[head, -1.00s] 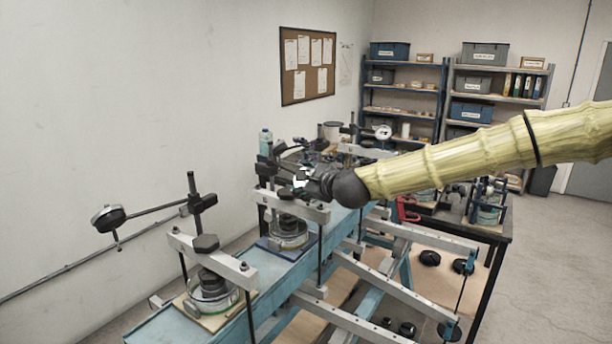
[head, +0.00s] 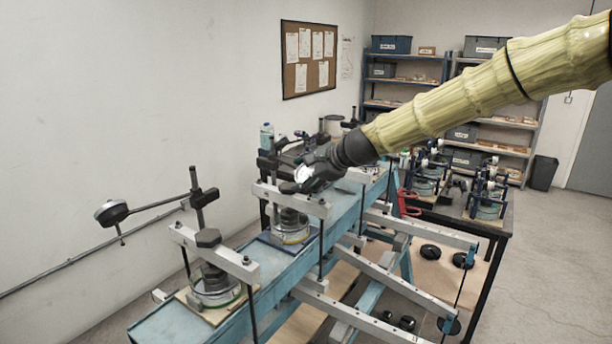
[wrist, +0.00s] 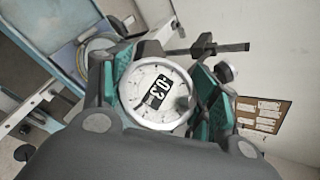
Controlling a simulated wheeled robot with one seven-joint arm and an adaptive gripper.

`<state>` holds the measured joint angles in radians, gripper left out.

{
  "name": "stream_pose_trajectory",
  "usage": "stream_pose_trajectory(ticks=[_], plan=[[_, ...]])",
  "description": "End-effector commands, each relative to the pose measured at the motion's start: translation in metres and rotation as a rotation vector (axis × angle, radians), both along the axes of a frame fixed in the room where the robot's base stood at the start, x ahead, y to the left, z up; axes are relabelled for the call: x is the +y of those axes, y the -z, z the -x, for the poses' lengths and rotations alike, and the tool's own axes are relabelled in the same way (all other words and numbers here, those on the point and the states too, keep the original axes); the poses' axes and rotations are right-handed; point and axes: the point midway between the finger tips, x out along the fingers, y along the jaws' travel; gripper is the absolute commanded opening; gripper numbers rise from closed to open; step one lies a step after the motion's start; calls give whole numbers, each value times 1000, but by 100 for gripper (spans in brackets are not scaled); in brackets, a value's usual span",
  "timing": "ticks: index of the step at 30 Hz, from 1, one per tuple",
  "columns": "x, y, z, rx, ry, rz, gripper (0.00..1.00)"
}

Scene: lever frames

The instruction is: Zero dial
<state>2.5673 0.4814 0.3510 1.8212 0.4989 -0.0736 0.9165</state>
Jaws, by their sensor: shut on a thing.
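A round dial gauge with a white face (wrist: 158,95) fills the middle of the wrist view. A black window on the face shows tilted digits that look like 0 and 3; the sign is unclear. My gripper (wrist: 160,92) is shut on this dial, with teal-lined fingers on either side of its rim. In the head view my gripper (head: 312,174) is over the middle lever frame, and a bit of the white dial face (head: 303,173) shows at its tip. The gripper hides most of the dial there.
A second dial gauge (head: 111,212) hangs from a rod at the front left frame. The blue bench (head: 175,318) carries several lever frames with grey beams (head: 215,255). A dark table (head: 480,222) with more devices stands to the right. Open floor lies at far right.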

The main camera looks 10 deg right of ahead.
Motion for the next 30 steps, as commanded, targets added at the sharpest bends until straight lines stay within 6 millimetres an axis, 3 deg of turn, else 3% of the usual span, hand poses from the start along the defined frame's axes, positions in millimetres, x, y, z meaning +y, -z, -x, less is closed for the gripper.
stream_pose_trajectory(ticks=[15,16,19,30], plan=[[-1,0,0,6,-6,5,37],[-2,0,0,5,-5,5,66],[-1,0,0,5,-5,5,84],[-1,-1,1,5,-7,5,84]])
